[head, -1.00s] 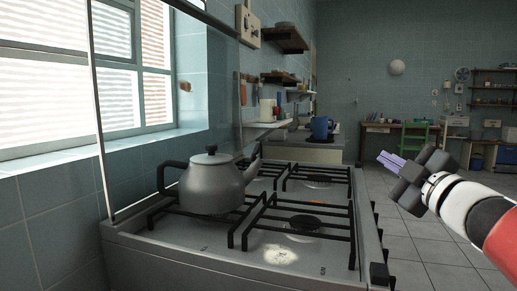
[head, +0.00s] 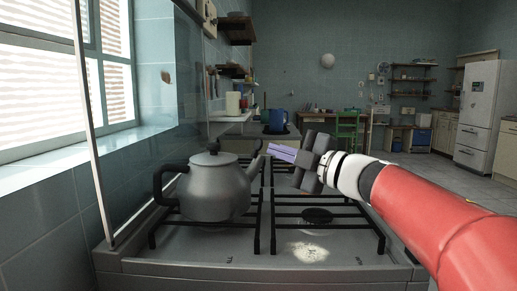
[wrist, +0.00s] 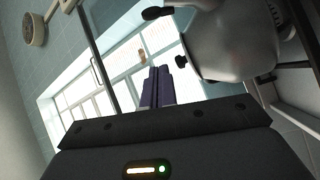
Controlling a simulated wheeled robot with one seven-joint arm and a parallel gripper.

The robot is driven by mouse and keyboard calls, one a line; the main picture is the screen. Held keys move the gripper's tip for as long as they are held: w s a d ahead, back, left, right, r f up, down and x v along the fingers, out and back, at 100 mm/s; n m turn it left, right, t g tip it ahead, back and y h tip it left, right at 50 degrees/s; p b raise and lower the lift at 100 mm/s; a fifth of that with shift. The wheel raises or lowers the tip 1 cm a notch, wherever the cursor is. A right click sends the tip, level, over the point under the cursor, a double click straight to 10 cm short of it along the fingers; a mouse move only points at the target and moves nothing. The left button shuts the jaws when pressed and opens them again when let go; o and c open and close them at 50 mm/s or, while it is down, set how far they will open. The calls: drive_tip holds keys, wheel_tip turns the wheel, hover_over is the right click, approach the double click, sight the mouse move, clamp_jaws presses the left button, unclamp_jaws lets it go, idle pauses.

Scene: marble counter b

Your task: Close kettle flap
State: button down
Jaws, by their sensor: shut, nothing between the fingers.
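A grey metal kettle (head: 213,188) with a black lid knob and a black handle on its left stands upright on the left burner grate. Its spout points right. A small dark flap (head: 257,149) at the spout tip appears to stick up, but its exact angle is too small to tell. My gripper (head: 270,150), with thin purple fingers, is shut and empty just right of the spout, pointing left at about flap height. Contact cannot be told. In the wrist view the kettle (wrist: 230,42) fills the upper right, and the dark spout end (wrist: 153,13) lies above the purple fingers (wrist: 155,72).
The stove (head: 250,265) has black grates (head: 330,222) under and right of the kettle. A blue jug (head: 277,121) stands on the counter beyond. Air above the right burners is free except for my arm.

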sight(262, 145)
drive_tip(key=w+a, duration=0.1)
drive_tip(key=w, duration=0.1)
drive_tip(key=w+a+p, duration=0.1)
drive_tip(key=w+a, duration=0.1)
drive_tip(key=w, duration=0.1)
drive_tip(key=w+a, duration=0.1)
drive_tip(key=w, duration=0.1)
drive_tip(key=shift+w+a, duration=0.15)
drive_tip(key=shift+a, duration=0.1)
drive_tip(key=shift+w+d+f, duration=0.2)
drive_tip(key=shift+w+d, duration=0.05)
drive_tip(key=shift+d, duration=0.1)
drive_tip(key=shift+s, duration=0.1)
drive_tip(key=shift+m, duration=0.3)
